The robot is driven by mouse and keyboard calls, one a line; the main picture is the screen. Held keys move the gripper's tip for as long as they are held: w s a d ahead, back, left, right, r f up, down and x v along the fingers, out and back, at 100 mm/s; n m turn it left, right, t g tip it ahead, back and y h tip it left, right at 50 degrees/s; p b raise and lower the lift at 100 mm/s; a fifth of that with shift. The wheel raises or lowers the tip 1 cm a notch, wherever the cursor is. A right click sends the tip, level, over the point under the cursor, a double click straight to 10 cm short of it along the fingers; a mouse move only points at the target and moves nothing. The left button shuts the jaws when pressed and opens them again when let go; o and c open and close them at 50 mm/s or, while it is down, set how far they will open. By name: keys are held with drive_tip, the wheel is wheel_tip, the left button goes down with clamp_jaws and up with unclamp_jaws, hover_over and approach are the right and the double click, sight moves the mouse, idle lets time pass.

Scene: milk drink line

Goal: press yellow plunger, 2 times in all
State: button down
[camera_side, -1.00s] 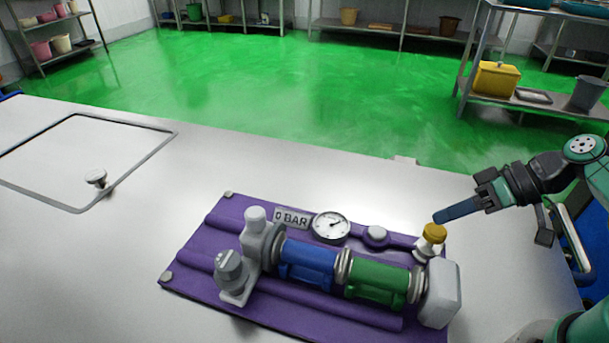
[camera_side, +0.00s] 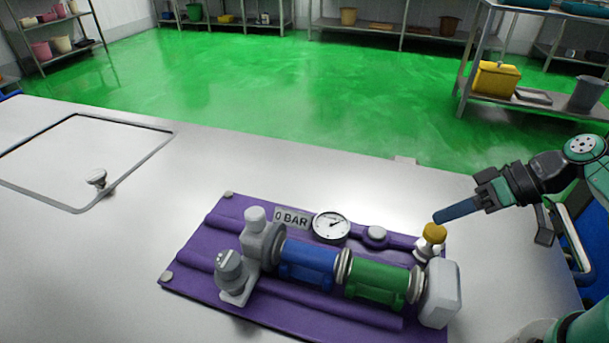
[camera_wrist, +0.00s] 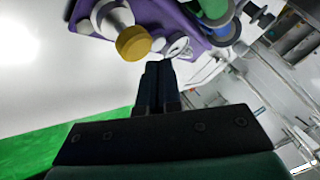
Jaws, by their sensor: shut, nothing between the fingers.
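The yellow plunger (camera_side: 434,233) is a small yellow cap on a white stem at the right end of the purple base plate (camera_side: 225,222). It also shows in the wrist view (camera_wrist: 133,42), near the top centre. My gripper (camera_side: 437,218) is shut and empty. In the side view its blue fingertips appear just above the yellow cap. In the wrist view the dark fingertips (camera_wrist: 158,66) lie just below and to the right of the cap in the picture. I cannot tell whether they touch it.
A hatch with a knob (camera_side: 97,178) is at left. The metal table is otherwise clear.

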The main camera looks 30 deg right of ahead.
sight(442, 231)
drive_tip(key=shift+f, duration=0.1)
idle(0.7)
drive_tip(key=shift+f, duration=0.3)
idle(0.5)
drive_tip(key=shift+r, duration=0.45)
drive_tip(key=shift+r, duration=2.5)
